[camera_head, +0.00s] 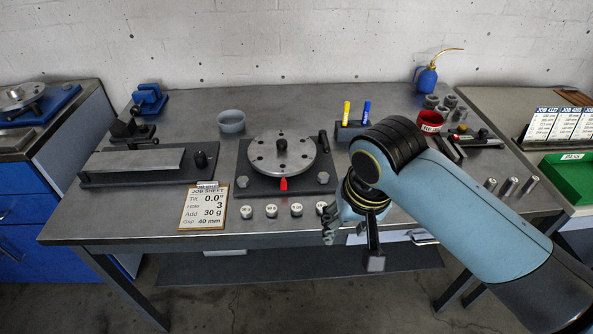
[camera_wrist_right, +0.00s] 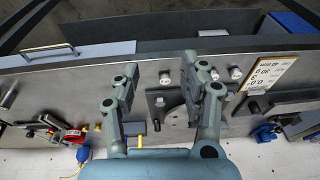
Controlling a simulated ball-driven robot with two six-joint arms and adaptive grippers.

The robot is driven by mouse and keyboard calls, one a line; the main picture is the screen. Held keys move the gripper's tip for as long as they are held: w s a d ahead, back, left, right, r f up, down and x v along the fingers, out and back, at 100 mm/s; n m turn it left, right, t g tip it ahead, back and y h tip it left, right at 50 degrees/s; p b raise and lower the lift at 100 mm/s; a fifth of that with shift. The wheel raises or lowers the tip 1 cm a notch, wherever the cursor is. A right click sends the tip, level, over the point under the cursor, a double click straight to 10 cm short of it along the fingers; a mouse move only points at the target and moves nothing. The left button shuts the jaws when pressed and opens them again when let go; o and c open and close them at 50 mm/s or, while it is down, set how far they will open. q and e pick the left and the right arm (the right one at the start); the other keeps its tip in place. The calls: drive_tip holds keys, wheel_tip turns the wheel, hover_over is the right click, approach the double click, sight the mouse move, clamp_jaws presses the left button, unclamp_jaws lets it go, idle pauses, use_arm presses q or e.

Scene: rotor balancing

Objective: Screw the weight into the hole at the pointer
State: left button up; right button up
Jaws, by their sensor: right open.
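The rotor disc (camera_head: 283,153), a round grey plate with holes, sits on a dark base (camera_head: 318,178). A red pointer (camera_head: 284,184) stands at its front edge. Several small pale-topped weights stand in a row in front of the base, among them a left one (camera_head: 246,212) and the rightmost one (camera_head: 321,207). My right gripper (camera_head: 330,230) is open and empty, low near the table's front edge, close to the rightmost weight. In the wrist view its fingers (camera_wrist_right: 160,72) are spread, with that weight (camera_wrist_right: 164,77) showing between them. The disc (camera_wrist_right: 176,118) is partly hidden by a finger. My left gripper is out of view.
A job sheet (camera_head: 201,207) reads tilt 0.0°, hole 3, add 30 g, gap 40 mm. A flat plate fixture (camera_head: 135,163) lies left, a grey bowl (camera_head: 231,121) behind. A pen block (camera_head: 349,131), red bowl (camera_head: 430,121) and metal cylinders (camera_head: 508,187) stand right.

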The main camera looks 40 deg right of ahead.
drive_tip(key=w+d+f+m+g, duration=0.15)
drive_tip(key=w+f+m, duration=0.25)
drive_tip(key=w+m, duration=0.65)
drive_tip(key=m, duration=0.6)
hover_over(297, 207)
drive_tip(key=shift+s+f+g+y, duration=0.25)
drive_tip(key=shift+g+y, duration=0.1)
drive_tip(key=shift+y, duration=0.05)
drive_tip(key=shift+w+m, duration=0.25)
drive_tip(key=shift+m, duration=0.3)
drive_tip(key=shift+f+b, duration=0.5)
wheel_tip(297, 207, down, 6)
drive_tip(key=b, duration=0.5)
drive_tip(key=shift+f+b, duration=0.4)
drive_tip(key=shift+f, duration=0.05)
